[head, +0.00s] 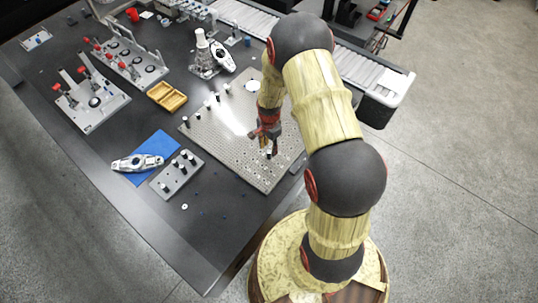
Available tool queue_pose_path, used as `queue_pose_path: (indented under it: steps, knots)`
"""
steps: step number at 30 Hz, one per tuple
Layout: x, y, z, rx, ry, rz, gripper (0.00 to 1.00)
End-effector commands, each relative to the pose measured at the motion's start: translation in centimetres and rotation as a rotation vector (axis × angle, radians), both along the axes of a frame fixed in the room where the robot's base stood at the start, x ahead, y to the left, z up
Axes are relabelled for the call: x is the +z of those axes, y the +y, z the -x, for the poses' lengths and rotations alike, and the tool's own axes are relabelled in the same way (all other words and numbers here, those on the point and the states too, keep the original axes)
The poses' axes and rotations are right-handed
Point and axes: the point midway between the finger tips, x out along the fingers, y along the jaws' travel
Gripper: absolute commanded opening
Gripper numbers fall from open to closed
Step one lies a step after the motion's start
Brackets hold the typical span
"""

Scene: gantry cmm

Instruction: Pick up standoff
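Several small dark and white upright pegs that look like standoffs stand on the grey perforated plate (228,135), in a row along its upper left part; one of them is a standoff (207,104). More similar pegs stand on a small grey block (170,184) to the left of the plate. My gripper (268,148) points down over the right part of the plate, close to a small dark peg there. It is too small to tell whether the fingers are open, shut or touching that peg.
A blue mat (157,144) with a silver metal part (137,163) lies left of the plate. A yellow tray (166,96), fixtures with red clamps (90,98) and a white stepped tower (203,52) stand farther back. The table's near left edge is mostly clear, with small loose bits.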

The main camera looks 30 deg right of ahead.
Motion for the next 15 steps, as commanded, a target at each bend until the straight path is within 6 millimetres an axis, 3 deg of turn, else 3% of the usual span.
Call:
queue_pose_path:
  steps: [9, 15]
  knots:
    - [-4.2, 0.2, 0.2, 0.001, 0.001, -0.001, 0.38]
    - [-4.7, 0.2, 0.2, 0.001, -0.001, 0.000, 0.38]
